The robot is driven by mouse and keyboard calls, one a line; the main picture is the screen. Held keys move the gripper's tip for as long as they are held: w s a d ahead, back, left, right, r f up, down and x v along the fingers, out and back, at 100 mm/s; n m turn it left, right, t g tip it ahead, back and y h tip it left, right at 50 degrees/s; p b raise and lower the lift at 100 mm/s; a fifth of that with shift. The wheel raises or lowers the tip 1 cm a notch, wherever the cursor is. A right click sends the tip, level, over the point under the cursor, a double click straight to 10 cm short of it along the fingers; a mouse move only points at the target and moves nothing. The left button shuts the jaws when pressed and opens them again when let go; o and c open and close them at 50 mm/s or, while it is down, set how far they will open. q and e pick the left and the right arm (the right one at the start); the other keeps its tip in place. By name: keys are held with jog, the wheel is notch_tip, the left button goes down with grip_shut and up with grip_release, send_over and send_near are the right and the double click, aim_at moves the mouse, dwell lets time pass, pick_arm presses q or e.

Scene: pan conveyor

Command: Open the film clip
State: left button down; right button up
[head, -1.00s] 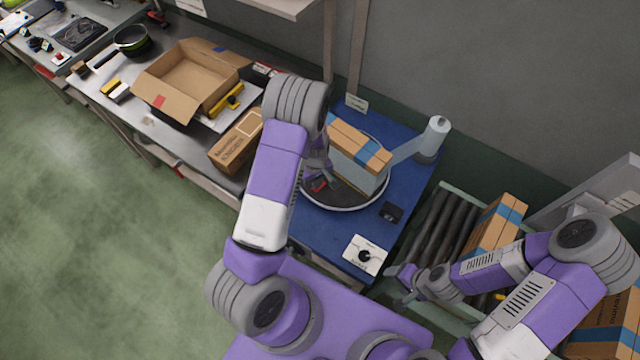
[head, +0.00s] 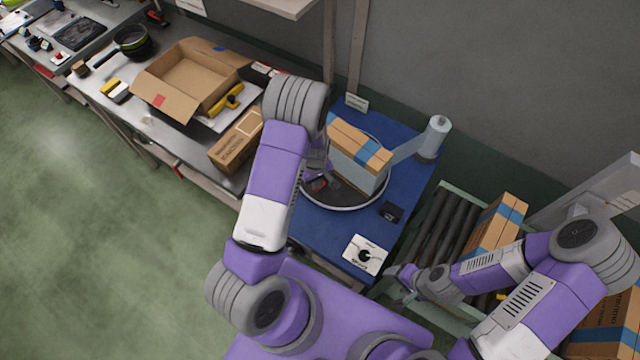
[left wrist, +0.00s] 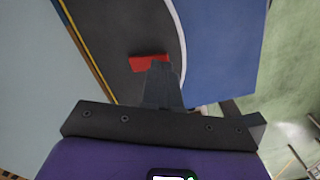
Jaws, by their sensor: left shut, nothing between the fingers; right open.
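The film clip is a small red piece (head: 317,184) on the dark turntable (head: 345,206), at the near left side of a carton (head: 362,150) partly wrapped in film. In the left wrist view the red clip (left wrist: 146,62) lies right at the tip of my left gripper (left wrist: 160,72). My left gripper (head: 328,178) is shut and empty, pointing down beside the clip. Whether it touches the clip, I cannot tell. The film (head: 406,151) stretches from the carton to an upright roll (head: 433,140). My right gripper (head: 405,284) is open and empty near the blue table's front right edge.
The blue table (head: 325,229) carries a white knob box (head: 365,254) and a small black block (head: 391,211). A roller conveyor (head: 440,232) with a taped carton (head: 496,231) stands right. An open carton (head: 190,80) and a closed carton (head: 236,145) sit on the left bench.

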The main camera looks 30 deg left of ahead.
pick_arm(q)
jog(key=shift+f+b, duration=0.6)
jog(key=shift+f, duration=0.15)
dwell(0.4)
jog(key=shift+r+p, duration=2.7)
jog(key=shift+r, duration=0.85)
jog(key=shift+s+f, duration=0.1)
jog(key=shift+s, duration=0.05)
